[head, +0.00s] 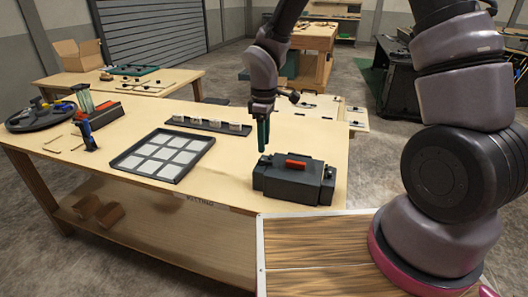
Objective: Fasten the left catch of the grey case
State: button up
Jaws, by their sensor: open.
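The dark grey case (291,187) sits near the front right end of the wooden workbench, with an orange-red handle (296,163) on its lid. My gripper (262,150) points down above the left end of the case, its tips close to the lid's left part. It is open, with nothing seen between its fingers. I cannot tell whether the fingers touch the case. The left catch is too small or hidden behind the fingers to make out, and its state does not show.
A tray with pale square tiles (162,154) lies left of the case. Behind it is a narrow dark rack (208,125). A blue-handled tool (87,135), a red box (105,115) and a round dark tray (41,117) stand farther left. The bench is bare between tray and case.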

aim_at(264, 160)
jog(key=shift+r, duration=2.8)
jog(key=s+d+r+m+t, duration=0.25)
jog(key=d+r+m, duration=0.65)
jog(key=d+r, duration=0.5)
jog(key=s+d+r+m+t+y, duration=0.2)
jog(key=s+d+r+m+t, duration=0.2)
jog(key=s+d+r+m, duration=0.4)
notch_tip(264, 160, up, 3)
jog(key=shift+s+r+m+t, duration=0.15)
jog(key=shift+s+m+t, duration=0.2)
jog(key=shift+s+m, duration=0.5)
